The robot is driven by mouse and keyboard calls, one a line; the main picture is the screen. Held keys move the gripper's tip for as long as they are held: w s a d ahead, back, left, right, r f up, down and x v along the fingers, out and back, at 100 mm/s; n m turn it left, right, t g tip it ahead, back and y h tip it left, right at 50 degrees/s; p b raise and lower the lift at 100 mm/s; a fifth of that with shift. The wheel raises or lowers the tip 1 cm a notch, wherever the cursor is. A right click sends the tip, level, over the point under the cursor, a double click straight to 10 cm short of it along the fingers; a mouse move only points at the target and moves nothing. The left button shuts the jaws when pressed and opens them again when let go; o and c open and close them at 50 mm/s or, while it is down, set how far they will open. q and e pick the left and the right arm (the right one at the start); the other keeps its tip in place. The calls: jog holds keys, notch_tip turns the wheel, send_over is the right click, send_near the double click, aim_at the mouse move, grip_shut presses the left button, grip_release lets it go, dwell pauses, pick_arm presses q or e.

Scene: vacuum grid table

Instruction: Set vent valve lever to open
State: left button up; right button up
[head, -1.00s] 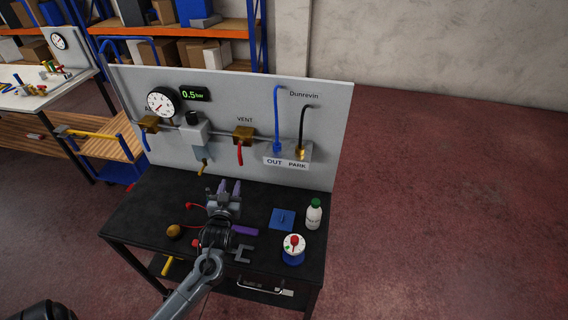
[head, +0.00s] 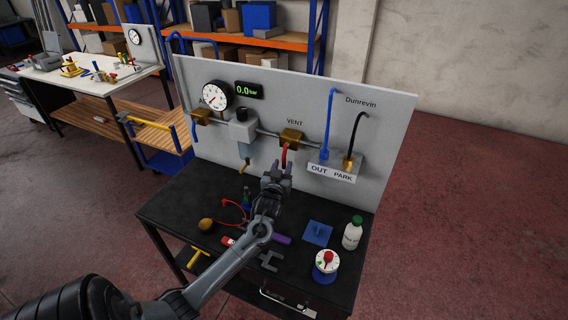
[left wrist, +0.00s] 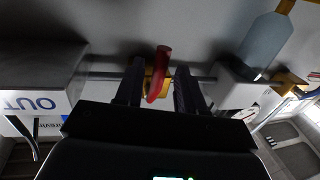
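The vent valve is a brass block (head: 291,137) under the VENT label on the grey panel. Its red lever (head: 284,154) points down from the block, its lower end close to my left gripper. My left gripper (head: 278,170) reaches up to the lever from below and in front. In the left wrist view the red lever (left wrist: 160,72) stands between the two dark fingers of the left gripper (left wrist: 160,88), with a gap on each side. The fingers are open. My right gripper is not in view.
The display (head: 250,89) reads 0.0 bar beside a round gauge (head: 217,95). Right of the valve are a blue hose (head: 329,120) and a black hose (head: 353,135) on the OUT/PARK block (head: 337,168). A bottle (head: 352,234) and a red-knobbed dial (head: 327,263) stand on the black bench.

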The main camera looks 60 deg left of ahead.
pick_arm(q)
jog(key=shift+x, duration=1.3)
grip_shut()
